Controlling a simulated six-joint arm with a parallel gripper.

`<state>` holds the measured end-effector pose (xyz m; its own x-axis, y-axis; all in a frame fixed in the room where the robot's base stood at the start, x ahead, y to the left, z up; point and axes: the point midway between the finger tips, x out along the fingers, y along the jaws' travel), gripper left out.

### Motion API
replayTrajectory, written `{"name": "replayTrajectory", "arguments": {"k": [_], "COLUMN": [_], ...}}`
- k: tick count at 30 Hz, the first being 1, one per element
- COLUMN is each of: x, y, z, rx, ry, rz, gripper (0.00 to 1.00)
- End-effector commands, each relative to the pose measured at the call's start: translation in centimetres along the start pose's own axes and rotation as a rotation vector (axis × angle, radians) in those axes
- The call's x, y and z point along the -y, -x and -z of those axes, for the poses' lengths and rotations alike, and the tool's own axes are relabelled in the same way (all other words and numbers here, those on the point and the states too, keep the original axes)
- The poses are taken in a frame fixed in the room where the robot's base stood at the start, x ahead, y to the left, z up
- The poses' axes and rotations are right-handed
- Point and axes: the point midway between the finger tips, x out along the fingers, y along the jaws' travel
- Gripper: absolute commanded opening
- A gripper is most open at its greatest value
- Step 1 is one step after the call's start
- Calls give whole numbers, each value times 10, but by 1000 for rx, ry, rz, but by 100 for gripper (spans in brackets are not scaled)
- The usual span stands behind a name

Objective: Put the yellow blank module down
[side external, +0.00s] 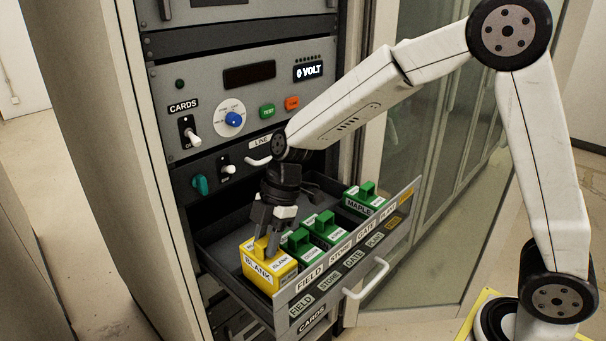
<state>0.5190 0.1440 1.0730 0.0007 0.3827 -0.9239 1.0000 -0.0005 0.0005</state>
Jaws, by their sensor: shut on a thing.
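The yellow module (268,266) is labelled BLANK and sits at the near left end of the open drawer (210,236). My gripper (270,236) points down over it, with its fingers around the yellow handle on top. The fingers are shut on that handle. The module looks upright and appears to be down in the drawer, but its underside is hidden by the drawer front, so I cannot tell whether it touches the floor.
Green modules (322,229) stand right beside the yellow one, and a green MAPLE module (363,197) stands farther right. The labelled drawer front has a white handle (367,279). The rack panel (240,100) with knobs and switches rises behind. The drawer's back left is bare.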

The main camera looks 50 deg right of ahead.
Motion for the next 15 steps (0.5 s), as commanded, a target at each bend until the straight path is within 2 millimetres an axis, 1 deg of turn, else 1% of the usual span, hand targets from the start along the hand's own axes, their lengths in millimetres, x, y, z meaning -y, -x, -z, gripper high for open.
{"name": "replayTrajectory", "arguments": {"k": [9, 15], "x": [0, 0], "y": [-29, -32], "z": [-12, -13], "rx": [0, 0], "ry": [-1, -1], "rz": [2, 0], "gripper": [0, 0]}}
